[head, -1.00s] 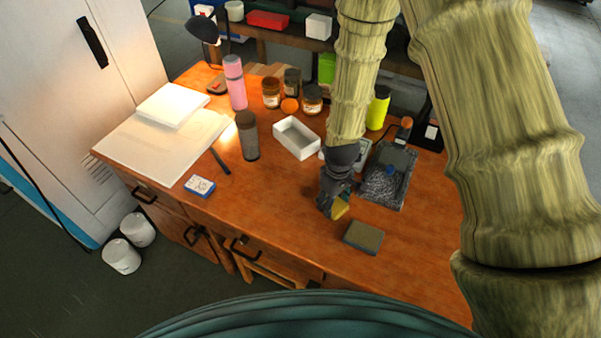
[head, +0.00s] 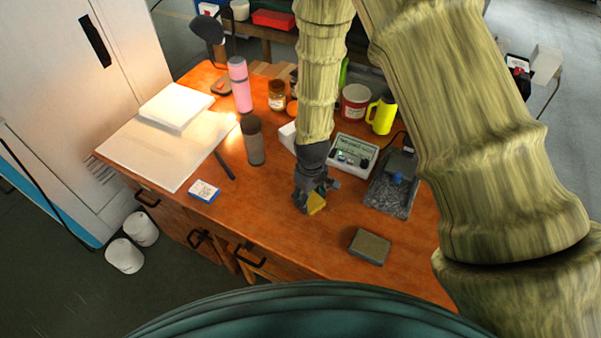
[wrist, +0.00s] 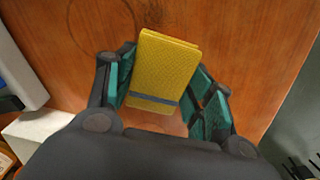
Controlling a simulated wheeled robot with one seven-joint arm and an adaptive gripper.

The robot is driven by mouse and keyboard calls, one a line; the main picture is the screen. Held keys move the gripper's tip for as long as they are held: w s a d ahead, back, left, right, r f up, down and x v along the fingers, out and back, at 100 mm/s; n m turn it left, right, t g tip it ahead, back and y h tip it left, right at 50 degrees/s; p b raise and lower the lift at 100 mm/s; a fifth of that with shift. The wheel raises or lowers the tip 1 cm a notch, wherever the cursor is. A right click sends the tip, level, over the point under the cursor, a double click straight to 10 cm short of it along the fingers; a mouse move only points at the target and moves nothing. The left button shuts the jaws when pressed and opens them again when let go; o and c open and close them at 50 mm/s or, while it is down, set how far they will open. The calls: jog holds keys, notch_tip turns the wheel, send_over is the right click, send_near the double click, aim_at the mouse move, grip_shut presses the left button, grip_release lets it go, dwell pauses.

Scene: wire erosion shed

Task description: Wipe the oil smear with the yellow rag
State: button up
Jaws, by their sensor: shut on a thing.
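The yellow rag (wrist: 163,65) is a folded yellow pad with a grey stripe near its lower edge in the wrist view. My gripper (wrist: 168,85) is shut on it, with a teal-padded finger on each side. In the head view my gripper (head: 310,200) points down over the middle of the wooden bench, and a yellow corner of the rag (head: 317,203) shows below it. I cannot tell whether the rag touches the bench top. A faint dark ring mark (wrist: 134,18) shows on the wood beside the rag; I cannot make out a clear oil smear.
A grey-green block (head: 370,246) lies near the bench (head: 270,218)'s front edge. A meter box (head: 353,153), a dark tray (head: 392,190), a yellow mug (head: 382,114) and a dark cylinder (head: 254,142) stand around my gripper. A blue-white card box (head: 204,190) lies to the left.

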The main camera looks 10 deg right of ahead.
jog(key=shift+w+a+r+p, duration=0.3)
jog(key=shift+w+a, duration=0.3)
jog(key=shift+a, duration=0.3)
jog(key=shift+c, duration=0.4)
notch_tip(320, 180, up, 3)
jog(key=shift+r+p, duration=0.15)
jog(key=shift+p, duration=0.75)
notch_tip(320, 180, up, 2)
jog(key=shift+r+p, duration=0.1)
jog(key=shift+p, duration=0.75)
jog(key=shift+r+p, duration=0.75)
jog(key=shift+r, duration=0.4)
jog(key=shift+d+f, duration=0.1)
